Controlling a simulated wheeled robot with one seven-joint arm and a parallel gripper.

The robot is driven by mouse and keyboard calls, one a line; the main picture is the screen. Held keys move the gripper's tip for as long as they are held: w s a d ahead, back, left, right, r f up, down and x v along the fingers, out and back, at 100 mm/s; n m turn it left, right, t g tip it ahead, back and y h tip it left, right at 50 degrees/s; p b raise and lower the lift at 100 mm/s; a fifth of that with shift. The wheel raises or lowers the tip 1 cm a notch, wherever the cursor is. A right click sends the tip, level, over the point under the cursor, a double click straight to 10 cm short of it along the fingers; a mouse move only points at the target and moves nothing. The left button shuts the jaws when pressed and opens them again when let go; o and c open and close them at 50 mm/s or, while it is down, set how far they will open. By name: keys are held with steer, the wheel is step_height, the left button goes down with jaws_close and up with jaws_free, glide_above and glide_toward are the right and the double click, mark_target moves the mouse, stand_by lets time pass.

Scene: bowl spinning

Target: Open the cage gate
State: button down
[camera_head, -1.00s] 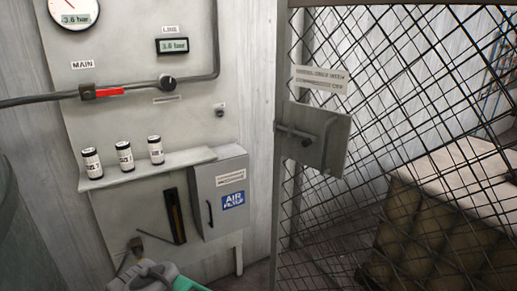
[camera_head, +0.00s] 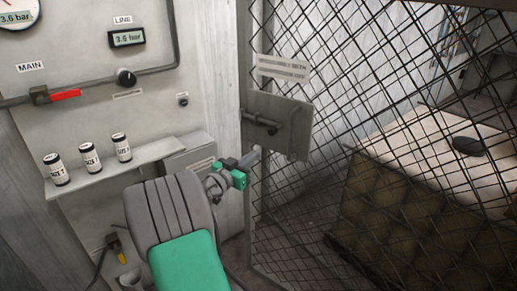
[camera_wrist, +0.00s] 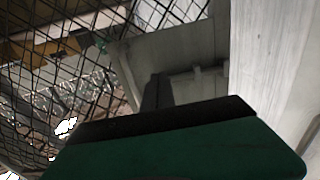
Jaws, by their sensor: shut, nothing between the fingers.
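The cage gate (camera_head: 345,190) is a dark wire mesh in a grey frame and stands at the right in the head view. A grey latch plate (camera_head: 292,128) with a sliding bolt (camera_head: 262,121) is fixed at its left edge. My gripper (camera_head: 252,157) is shut and empty, its tip just below and left of the latch plate. In the wrist view the narrow shut fingers (camera_wrist: 158,92) point up toward the plate (camera_wrist: 180,52). I cannot tell whether they touch it. My arm hides part of the wall below the shelf.
A wall panel at left carries a gauge (camera_head: 18,12), a red valve lever (camera_head: 65,95) and a shelf (camera_head: 110,170) with 3 labelled canisters. A grey box (camera_head: 190,152) is partly hidden by my arm. Behind the mesh stands a padded crate (camera_head: 390,205).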

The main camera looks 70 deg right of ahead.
mark_target(278, 138)
steer(key=p+x, duration=0.3)
steer(key=x, duration=0.9)
steer(key=shift+d, duration=0.2)
